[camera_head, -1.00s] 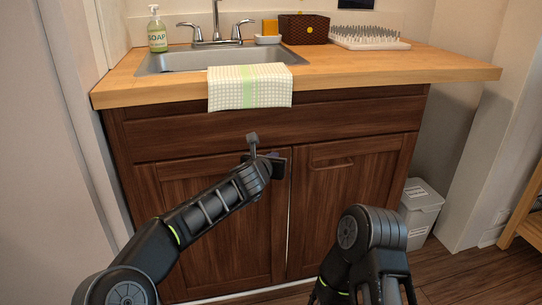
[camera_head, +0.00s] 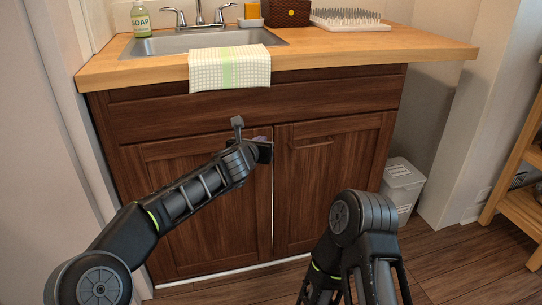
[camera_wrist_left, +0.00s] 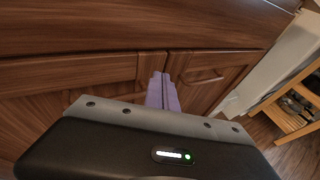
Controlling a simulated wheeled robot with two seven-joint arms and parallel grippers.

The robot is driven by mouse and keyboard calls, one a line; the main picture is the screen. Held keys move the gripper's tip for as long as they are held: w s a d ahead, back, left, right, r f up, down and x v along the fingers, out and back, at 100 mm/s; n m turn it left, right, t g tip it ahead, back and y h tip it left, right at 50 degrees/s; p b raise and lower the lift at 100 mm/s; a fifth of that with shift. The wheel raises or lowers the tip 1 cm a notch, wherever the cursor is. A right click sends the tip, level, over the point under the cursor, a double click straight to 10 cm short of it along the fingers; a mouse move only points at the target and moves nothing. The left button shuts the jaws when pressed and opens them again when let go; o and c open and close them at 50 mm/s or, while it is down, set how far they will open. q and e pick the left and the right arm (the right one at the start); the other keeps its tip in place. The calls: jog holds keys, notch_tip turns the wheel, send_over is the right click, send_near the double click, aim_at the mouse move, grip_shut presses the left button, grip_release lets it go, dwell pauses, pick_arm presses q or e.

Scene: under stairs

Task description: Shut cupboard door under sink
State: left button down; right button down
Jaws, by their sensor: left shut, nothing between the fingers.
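The dark brown wooden sink cupboard has a left door (camera_head: 215,225) and a right door (camera_head: 325,190). Both look flush or nearly flush with the front, with a thin pale line at the seam between them. My left gripper (camera_head: 262,148) is at the upper inner corner of the left door, by the seam. In the left wrist view its purple fingers (camera_wrist_left: 162,92) are together and empty, close to the seam. I cannot tell whether they touch the wood. My right arm shows at the lower right; its fingers are not clearly visible.
A wooden counter (camera_head: 420,48) overhangs the cupboard, holding a sink (camera_head: 190,42) and a soap bottle (camera_head: 140,20). A checked towel (camera_head: 229,68) hangs over its edge. A white bin (camera_head: 402,185) stands right of the cupboard. A wooden shelf (camera_head: 520,208) is at far right.

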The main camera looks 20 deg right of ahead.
pick_arm(q)
jog(key=s+a+r+b, duration=0.1)
jog(key=s, duration=0.7)
jog(key=shift+r+b, duration=0.4)
jog(key=shift+a, duration=0.1)
